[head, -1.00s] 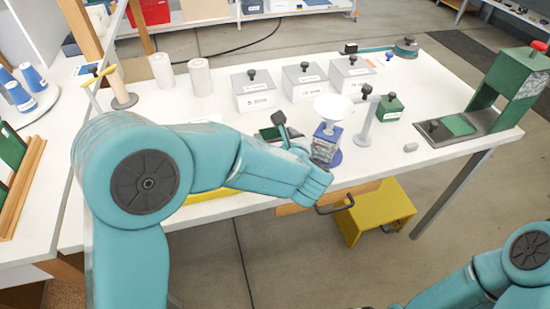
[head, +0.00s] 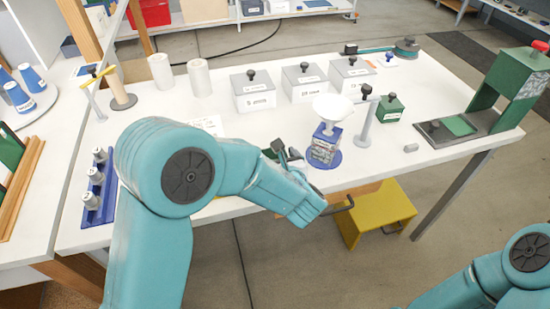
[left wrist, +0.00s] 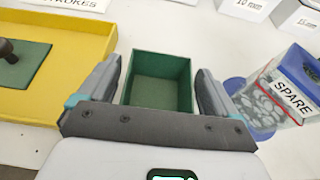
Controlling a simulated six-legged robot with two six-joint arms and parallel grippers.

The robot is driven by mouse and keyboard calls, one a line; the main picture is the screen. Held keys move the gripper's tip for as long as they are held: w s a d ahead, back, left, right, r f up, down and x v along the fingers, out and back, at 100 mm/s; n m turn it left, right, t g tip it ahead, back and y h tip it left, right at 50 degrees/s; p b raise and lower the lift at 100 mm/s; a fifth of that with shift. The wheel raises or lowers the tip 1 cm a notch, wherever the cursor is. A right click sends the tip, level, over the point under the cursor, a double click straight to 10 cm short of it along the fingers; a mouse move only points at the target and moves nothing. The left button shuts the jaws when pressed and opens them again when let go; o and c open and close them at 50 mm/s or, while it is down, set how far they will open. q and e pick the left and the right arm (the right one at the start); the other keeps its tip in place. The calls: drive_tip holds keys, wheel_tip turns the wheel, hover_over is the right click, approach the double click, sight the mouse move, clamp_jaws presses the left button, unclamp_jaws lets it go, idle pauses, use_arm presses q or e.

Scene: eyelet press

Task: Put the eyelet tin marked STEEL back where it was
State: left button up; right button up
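In the left wrist view an open, empty-looking green tin (left wrist: 160,82) stands on the white table between the fingers of my left gripper (left wrist: 158,72). Its sides seem clear of both fingers. No marking shows on it. In the head view the left gripper (head: 284,152) is over the table's front part, mostly behind its own arm. A lidded green tin (head: 390,107) with a black knob stands at the right; its label is too small to read. My right gripper is out of view; only its arm shows.
A yellow tray (left wrist: 95,32) holding a green lid with a dark knob (left wrist: 22,62) is left of the open tin. A bag marked SPARE (left wrist: 278,93) sits on a blue base to the right, under a white funnel (head: 333,106). A green press (head: 515,85) stands far right.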

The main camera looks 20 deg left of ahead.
use_arm(q)
drive_tip(key=shift+s+r, duration=0.1)
drive_tip(key=shift+r+p, duration=0.25)
drive_tip(key=shift+p, duration=0.15)
drive_tip(key=b+v, duration=0.1)
drive_tip(key=v, duration=1)
drive_tip(key=shift+s+d+b, duration=0.3)
